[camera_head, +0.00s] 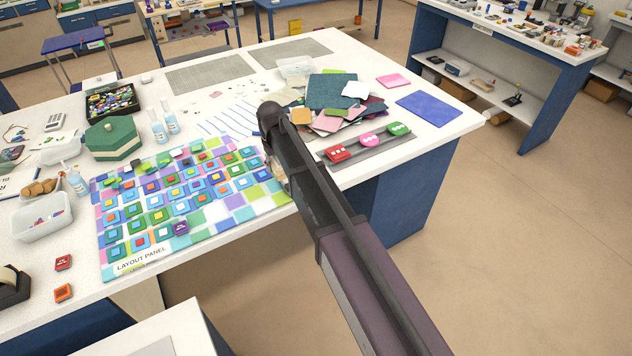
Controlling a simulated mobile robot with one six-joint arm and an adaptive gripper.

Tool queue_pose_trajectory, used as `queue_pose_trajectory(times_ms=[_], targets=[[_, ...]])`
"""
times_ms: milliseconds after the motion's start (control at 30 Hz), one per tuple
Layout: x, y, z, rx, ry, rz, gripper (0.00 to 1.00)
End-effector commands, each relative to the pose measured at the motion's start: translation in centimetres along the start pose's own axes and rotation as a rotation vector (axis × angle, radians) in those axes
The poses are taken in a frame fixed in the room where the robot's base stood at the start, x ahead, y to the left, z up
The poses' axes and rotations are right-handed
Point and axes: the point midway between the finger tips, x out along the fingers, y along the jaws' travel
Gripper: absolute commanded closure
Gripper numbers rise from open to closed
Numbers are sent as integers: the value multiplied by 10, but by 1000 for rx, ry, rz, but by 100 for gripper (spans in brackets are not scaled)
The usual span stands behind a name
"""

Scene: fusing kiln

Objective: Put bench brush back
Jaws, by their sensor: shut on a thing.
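My arm (330,215) reaches from the lower right over the right part of the work table. It hides whatever is directly behind it, and my gripper cannot be made out. A small pale beige piece (281,180) shows at the arm's left edge, beside the layout panel. I cannot tell whether it is part of the bench brush. No bench brush can be clearly identified elsewhere.
The white table (345,58) holds a layout panel (107,224) with coloured glass squares, a green lidded box (112,138), spray bottles (158,132), a clear tub (40,216) and glass sheets (330,91). A blue-sided bench (545,110) stands at right. Floor is clear at lower right.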

Motion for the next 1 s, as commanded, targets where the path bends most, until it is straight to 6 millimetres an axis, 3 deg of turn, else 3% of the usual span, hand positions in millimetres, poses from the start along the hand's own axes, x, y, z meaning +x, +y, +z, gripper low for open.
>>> queue_pose_trajectory(times_ms=[367, 567, 767, 1000], targets=[[0, -13, -2, -16, 0, 0, 97], [6, -7, 13, -19, 0, 0, 97], [20, 16, 53, -24, 0, 1, 97], [39, 47, 115, -35, 1, 1, 97]])
